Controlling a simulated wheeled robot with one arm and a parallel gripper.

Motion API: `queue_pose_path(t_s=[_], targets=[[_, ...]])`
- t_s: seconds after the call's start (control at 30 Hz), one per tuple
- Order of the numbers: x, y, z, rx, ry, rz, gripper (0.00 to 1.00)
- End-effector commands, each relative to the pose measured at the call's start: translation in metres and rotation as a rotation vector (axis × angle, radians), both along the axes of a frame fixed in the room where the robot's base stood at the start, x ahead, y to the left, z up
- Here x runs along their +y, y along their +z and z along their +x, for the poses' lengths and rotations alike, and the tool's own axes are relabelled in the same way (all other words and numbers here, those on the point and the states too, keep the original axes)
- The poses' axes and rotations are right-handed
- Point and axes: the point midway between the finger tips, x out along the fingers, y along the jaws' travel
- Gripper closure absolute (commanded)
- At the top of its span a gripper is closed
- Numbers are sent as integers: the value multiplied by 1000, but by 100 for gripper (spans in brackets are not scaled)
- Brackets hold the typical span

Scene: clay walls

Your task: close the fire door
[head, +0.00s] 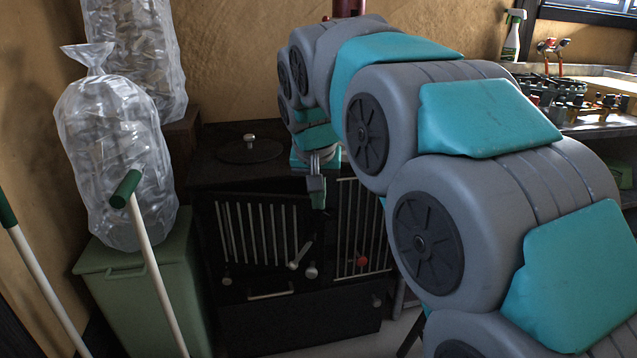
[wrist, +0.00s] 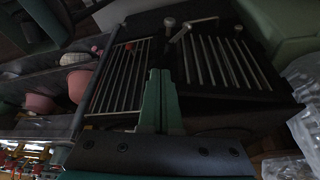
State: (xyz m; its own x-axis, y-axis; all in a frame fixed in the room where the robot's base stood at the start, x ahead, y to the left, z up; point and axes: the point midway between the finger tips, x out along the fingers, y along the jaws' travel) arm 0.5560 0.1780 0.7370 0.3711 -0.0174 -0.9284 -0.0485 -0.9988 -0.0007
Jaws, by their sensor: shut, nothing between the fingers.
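The black stove (head: 300,325) stands against the clay wall. Its fire door (head: 255,235), with pale vertical bars and a lever handle (head: 299,256), is at the front left. The door looks angled out from the barred right section (head: 362,225), with a dark gap between them, so it seems ajar. In the wrist view the door (wrist: 222,60) is at right and its lever at the top. My gripper (head: 318,202) is shut and empty in front of the stove near its upper edge, by the gap; its green fingers (wrist: 160,75) show centrally. Contact cannot be told.
A green bin (head: 140,295) with a clear bag (head: 110,150) on it stands left of the stove, with green-tipped poles (head: 150,260) in front. A round lid (head: 249,152) lies on the stove top. A cluttered bench (head: 590,125) is at right.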

Motion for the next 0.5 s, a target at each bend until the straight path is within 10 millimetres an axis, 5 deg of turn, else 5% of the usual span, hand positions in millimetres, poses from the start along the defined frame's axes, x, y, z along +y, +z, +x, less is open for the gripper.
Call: queue_pose_path(t_s=[0.27,0.5], targets=[[-1,-36,14,1,1,0,100],[-1,-34,37,2,1,-1,100]])
